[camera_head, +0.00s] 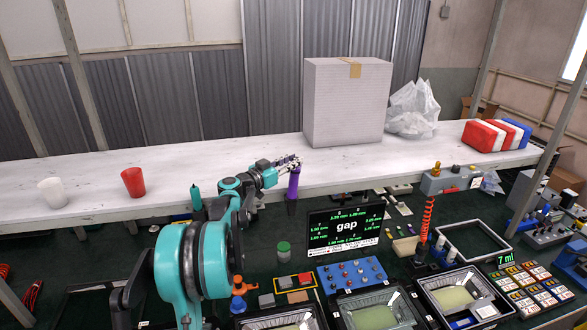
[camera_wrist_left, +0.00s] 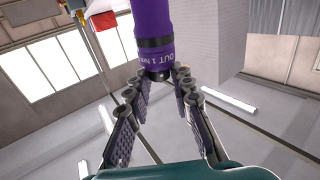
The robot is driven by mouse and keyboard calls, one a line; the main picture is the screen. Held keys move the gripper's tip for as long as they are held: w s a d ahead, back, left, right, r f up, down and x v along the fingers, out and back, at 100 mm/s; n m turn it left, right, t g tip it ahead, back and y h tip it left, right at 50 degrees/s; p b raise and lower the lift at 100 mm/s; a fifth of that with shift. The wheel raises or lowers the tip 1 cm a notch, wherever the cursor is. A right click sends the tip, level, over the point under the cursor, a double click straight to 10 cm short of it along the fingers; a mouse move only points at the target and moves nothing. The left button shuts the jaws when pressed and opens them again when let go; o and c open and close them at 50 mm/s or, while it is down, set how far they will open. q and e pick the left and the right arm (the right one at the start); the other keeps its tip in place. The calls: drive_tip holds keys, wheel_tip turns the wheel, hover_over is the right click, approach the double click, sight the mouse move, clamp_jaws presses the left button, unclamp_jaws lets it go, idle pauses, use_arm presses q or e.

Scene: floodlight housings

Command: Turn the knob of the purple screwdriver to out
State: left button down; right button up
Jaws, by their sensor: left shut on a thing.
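The purple screwdriver (camera_head: 294,184) is upright in the head view, in front of the long white shelf, with its dark lower part pointing down. My left gripper (camera_head: 286,163) is at its top end. In the left wrist view the purple body (camera_wrist_left: 148,22) of the screwdriver comes in from the top. Lettering that appears to read "OUT 1 Nm" shows on its purple band, beside dark rings. The fingers of my left gripper (camera_wrist_left: 160,82) are closed around the dark end (camera_wrist_left: 158,74). The exact knob position cannot be told. My right gripper is not in view.
A dark screen (camera_head: 346,228) reading "gap" stands right of the screwdriver. A red cup (camera_head: 133,182), a white cup (camera_head: 53,192) and a large box (camera_head: 346,105) stand on the shelf (camera_head: 230,165). Trays (camera_head: 375,312) and a blue button panel (camera_head: 352,274) are in front.

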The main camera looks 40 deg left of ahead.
use_arm(q)
drive_tip(key=m+h, duration=0.2)
drive_tip(key=h, duration=0.1)
drive_tip(key=m+g+h, duration=0.1)
drive_tip(key=h, duration=0.1)
drive_tip(key=shift+m+g+h, duration=0.3)
drive_tip(key=shift+m+h, duration=0.1)
drive_tip(key=shift+f+m+g+h, duration=0.1)
drive_tip(key=shift+m+g+h, duration=0.2)
drive_tip(key=shift+m+h, duration=0.3)
drive_tip(key=shift+d+h, duration=0.1)
drive_tip(key=shift+h, duration=0.2)
drive_tip(key=c, duration=1.3)
unclamp_jaws()
drive_tip(key=shift+d, duration=0.1)
drive_tip(key=v, duration=0.4)
drive_tip(key=d+v, duration=0.1)
drive_tip(key=v, duration=0.3)
drive_tip(key=s+v, duration=0.1)
drive_tip(key=v, duration=0.3)
drive_tip(key=shift+s+d+r, duration=0.2)
drive_tip(key=shift+d+r, duration=0.1)
